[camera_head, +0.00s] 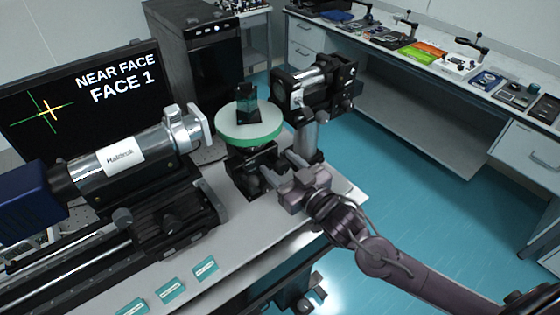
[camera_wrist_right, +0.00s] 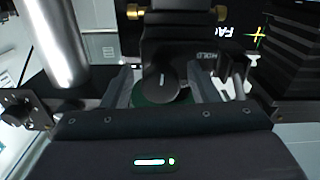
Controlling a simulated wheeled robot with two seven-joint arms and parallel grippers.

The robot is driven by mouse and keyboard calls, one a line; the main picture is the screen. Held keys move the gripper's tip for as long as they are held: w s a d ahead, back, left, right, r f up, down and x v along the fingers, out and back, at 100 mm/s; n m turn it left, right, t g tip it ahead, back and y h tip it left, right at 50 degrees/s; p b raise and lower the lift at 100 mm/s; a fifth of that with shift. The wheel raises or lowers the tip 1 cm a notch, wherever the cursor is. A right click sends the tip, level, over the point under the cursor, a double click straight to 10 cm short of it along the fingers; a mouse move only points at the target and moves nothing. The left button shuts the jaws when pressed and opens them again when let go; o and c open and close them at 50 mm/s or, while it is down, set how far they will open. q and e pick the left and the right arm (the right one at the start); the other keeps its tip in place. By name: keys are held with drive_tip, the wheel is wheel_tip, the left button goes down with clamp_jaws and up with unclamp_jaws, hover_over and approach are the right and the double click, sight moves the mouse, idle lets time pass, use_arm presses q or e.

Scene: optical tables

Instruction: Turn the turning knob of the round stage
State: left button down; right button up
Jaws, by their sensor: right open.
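The round stage (camera_head: 250,126) has a pale top and a green rim on a black mount, with a dark glass block (camera_head: 246,106) on it. My right gripper (camera_head: 279,167) is at the front right of the mount, below the disc. In the right wrist view, my right gripper (camera_wrist_right: 161,84) is open, one finger on each side of a dark round knob (camera_wrist_right: 163,83) with a light mark. I cannot tell whether the fingers touch it. In the head view the knob is hidden or too small to make out. My left gripper is not in view.
A Haidibulk-like labelled silver tube instrument (camera_head: 122,155) stands left of the stage. A black and silver instrument on a post (camera_head: 310,138) stands close at its right. A screen (camera_head: 85,95) reads "NEAR FACE FACE 1". Small teal cases (camera_head: 171,290) lie along the front of the table.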

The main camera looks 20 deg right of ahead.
sight(285, 170)
drive_tip(key=shift+w+a, duration=0.15)
drive_tip(key=shift+w, duration=0.15)
drive_tip(key=shift+c, duration=0.4)
drive_tip(key=c, duration=0.9)
drive_tip(key=shift+n+p, duration=0.3)
drive_tip(key=shift+n, duration=0.7)
drive_tip(key=o, duration=1)
drive_tip(key=b+v, duration=0.2)
drive_tip(key=v, duration=0.4)
drive_tip(key=shift+s+f, duration=0.15)
drive_tip(key=shift+s, duration=0.05)
drive_tip(key=shift+v, duration=0.75)
